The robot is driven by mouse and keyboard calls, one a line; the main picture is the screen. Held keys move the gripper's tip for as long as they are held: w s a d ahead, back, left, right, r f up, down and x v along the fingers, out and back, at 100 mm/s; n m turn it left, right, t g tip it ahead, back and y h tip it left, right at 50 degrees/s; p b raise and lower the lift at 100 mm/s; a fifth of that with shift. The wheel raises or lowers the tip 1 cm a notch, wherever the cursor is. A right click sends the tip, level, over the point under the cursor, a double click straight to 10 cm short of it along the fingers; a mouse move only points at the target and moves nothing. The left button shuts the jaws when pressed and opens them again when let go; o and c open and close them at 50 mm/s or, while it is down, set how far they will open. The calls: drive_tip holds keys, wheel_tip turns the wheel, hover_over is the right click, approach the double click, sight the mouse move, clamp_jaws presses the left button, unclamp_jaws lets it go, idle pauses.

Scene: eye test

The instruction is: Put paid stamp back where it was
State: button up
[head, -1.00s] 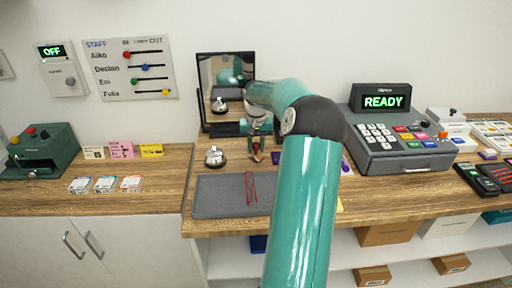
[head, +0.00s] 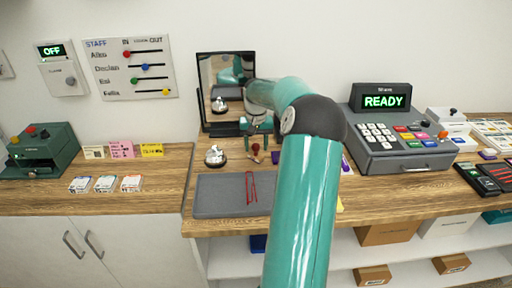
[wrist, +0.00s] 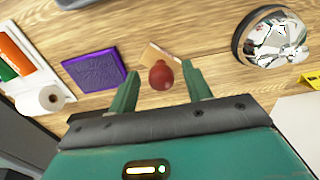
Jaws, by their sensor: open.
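The stamp (head: 255,152), with a dark red knob, stands on the wooden counter behind the grey mat, beside the bell. In the wrist view its round red knob (wrist: 161,75) points toward the camera and partly hides its tan base (wrist: 158,54). It looks upright. My gripper (head: 257,138) is above it, fingers pointing down. In the wrist view my gripper (wrist: 161,88) is open, one finger on each side of the knob with clear gaps. The stamp's printed face is hidden, so I cannot read it.
A silver bell (head: 215,155) stands left of the stamp. A purple pad (wrist: 95,70) lies near it in the wrist view. A grey mat (head: 215,200) in front bears a thin red item. A mirror (head: 222,80) stands behind, and a cash register (head: 400,140) stands right.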

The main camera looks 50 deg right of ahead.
sight(255, 145)
wheel_tip(255, 145, up, 11)
drive_tip(key=shift+a, duration=0.15)
drive_tip(key=w+a+r+n+t+h, duration=0.1)
drive_tip(key=a+r+n, duration=0.25)
drive_tip(key=a, duration=1.05)
drive_tip(key=w+a+r+n+h, duration=0.15)
drive_tip(key=a+r, duration=0.25)
drive_tip(key=a, duration=0.9)
drive_tip(key=s+a+f+n+t+y, duration=0.1)
drive_tip(key=s+a+f+n+t, duration=0.1)
drive_tip(key=s+a, duration=0.6)
drive_tip(key=s+a+f+n+t+y, duration=0.1)
drive_tip(key=s+a+f+n+t, duration=0.1)
drive_tip(key=s+a, duration=0.6)
drive_tip(key=a+f, duration=0.1)
drive_tip(key=a, duration=0.4)
drive_tip(key=shift+s+a+n+t, duration=0.2)
drive_tip(key=shift+n+t, duration=0.1)
drive_tip(key=shift+n, duration=0.1)
drive_tip(key=shift+y, duration=0.25)
